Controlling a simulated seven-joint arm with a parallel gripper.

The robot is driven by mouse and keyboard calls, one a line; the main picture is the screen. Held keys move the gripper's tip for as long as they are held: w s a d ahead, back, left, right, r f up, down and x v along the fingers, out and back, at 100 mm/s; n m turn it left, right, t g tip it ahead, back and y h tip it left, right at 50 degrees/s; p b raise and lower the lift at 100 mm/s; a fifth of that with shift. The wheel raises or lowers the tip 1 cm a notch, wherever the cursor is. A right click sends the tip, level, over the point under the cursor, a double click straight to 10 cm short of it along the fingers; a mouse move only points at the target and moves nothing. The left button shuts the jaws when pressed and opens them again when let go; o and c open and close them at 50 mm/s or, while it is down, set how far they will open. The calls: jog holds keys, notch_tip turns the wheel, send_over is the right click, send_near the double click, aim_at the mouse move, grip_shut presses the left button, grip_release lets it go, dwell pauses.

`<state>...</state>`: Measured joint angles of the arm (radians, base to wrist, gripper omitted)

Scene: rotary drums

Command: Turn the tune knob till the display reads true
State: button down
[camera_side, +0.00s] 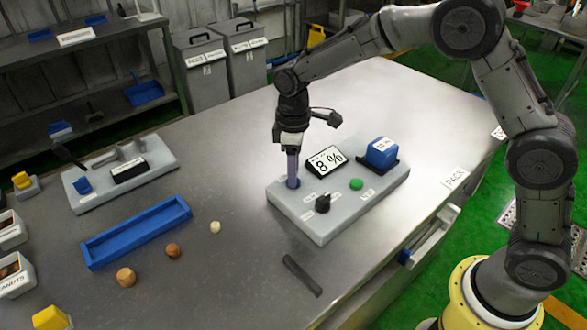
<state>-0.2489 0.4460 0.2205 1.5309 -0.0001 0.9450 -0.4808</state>
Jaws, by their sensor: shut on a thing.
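A grey console (335,222) lies on the table and carries a tilted white display (326,161) that reads "8 %". My gripper (292,178) points straight down over the console's left end. Its narrow purple-grey lower part reaches down to a blue round knob (294,184), and it is shut on that knob. The fingers hide most of the knob. A black knob (322,204) with a pointer stands nearer the front, apart from my gripper. The small labels by the knobs are too small to read, so I cannot tell which is marked tune.
A green button (356,184) and a blue block (381,152) in a black holder sit on the console's right. A blue tray (137,233), several small round pieces, a dark bar (302,275) and another grey fixture (123,174) lie around. The table behind the console is clear.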

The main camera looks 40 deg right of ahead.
jog(key=shift+n, duration=0.5)
jog(key=shift+r, duration=0.1)
jog(key=shift+c, duration=2.2)
grip_release()
notch_tip(320, 180, up, 14)
